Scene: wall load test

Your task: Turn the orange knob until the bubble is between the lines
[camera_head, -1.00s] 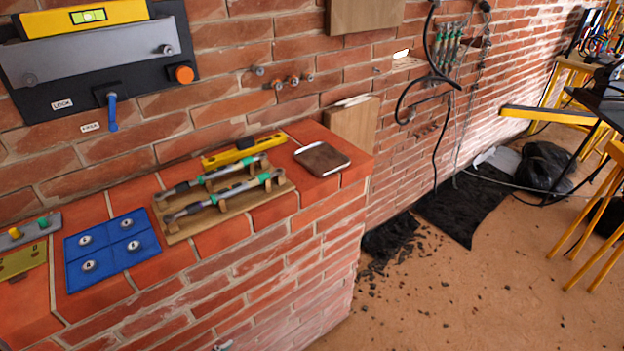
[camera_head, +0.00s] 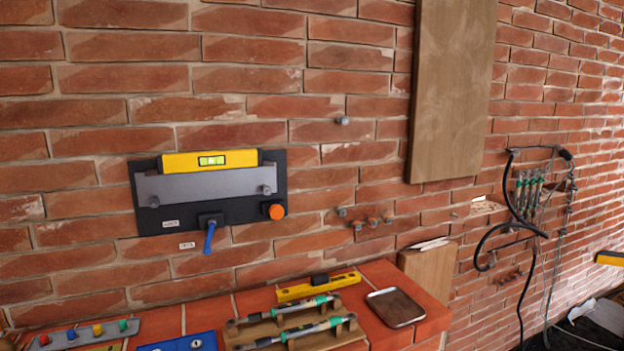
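The orange knob (camera_head: 276,211) sits at the lower right of a dark panel (camera_head: 240,219) on the brick wall. A yellow spirit level (camera_head: 180,161) rests along the top of a grey bar (camera_head: 220,184) on the panel. Its green vial (camera_head: 212,160) faces me, but it is too small to tell where the bubble lies against the lines. Neither gripper is in view.
A brick ledge (camera_head: 245,302) below holds a wooden rack with two green-handled tools, another yellow level (camera_head: 318,287), a brown tray (camera_head: 395,307), a blue mat (camera_head: 180,343) and a strip with coloured pegs (camera_head: 85,335). Bolts and a black hose (camera_head: 490,240) are on the wall to the right.

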